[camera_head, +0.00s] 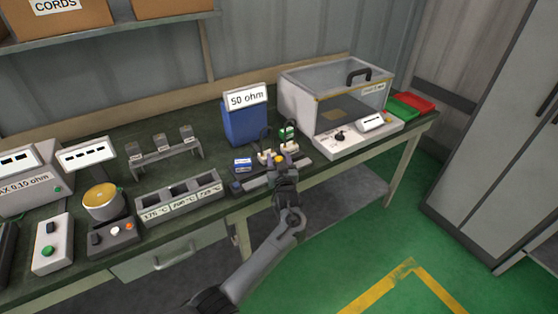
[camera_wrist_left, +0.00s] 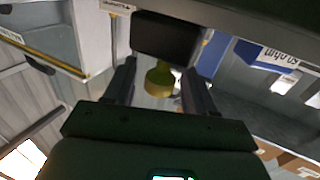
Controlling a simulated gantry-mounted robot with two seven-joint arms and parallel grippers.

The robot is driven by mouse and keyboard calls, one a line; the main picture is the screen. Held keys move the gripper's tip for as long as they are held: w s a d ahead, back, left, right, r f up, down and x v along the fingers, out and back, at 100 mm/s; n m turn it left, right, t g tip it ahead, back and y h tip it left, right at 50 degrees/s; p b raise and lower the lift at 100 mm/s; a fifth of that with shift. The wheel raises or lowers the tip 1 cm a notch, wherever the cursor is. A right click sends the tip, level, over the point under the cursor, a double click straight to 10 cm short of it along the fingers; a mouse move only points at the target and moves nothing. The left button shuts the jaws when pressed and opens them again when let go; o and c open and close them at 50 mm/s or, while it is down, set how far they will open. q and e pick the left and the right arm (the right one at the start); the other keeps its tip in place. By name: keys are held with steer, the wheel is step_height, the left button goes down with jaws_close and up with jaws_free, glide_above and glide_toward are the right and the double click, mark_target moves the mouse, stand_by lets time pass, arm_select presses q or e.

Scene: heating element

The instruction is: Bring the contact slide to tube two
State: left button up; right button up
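My left gripper (camera_head: 280,162) is at the bench's front edge, at a small dark rail unit (camera_head: 255,182) below the 50 ohm sign. A yellow knob (camera_head: 278,158), which may belong to the contact slide, shows at its fingertips. In the left wrist view the fingers (camera_wrist_left: 160,88) stand apart on either side of this yellow-green knob (camera_wrist_left: 159,75), with a visible gap. A dark block (camera_wrist_left: 166,38) sits beyond the knob. Pale fittings (camera_head: 265,155) stand on the unit. I cannot tell which part is tube two. My right gripper is not in view.
A blue box with a 50 ohm sign (camera_head: 246,98) stands behind the unit. A clear-lidded case (camera_head: 335,85) is to the right, with green (camera_head: 400,108) and red trays (camera_head: 415,102). A slotted temperature rack (camera_head: 180,198) and a yellow-topped pot (camera_head: 102,200) are to the left.

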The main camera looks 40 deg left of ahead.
arm_select(q)
steer(key=shift+d, duration=0.1)
steer(key=p+v, duration=0.2)
steer(key=v, duration=0.8)
steer(key=shift+s+d+p, duration=0.25)
steer(key=shift+s+p, duration=0.05)
steer(key=shift+p, duration=0.05)
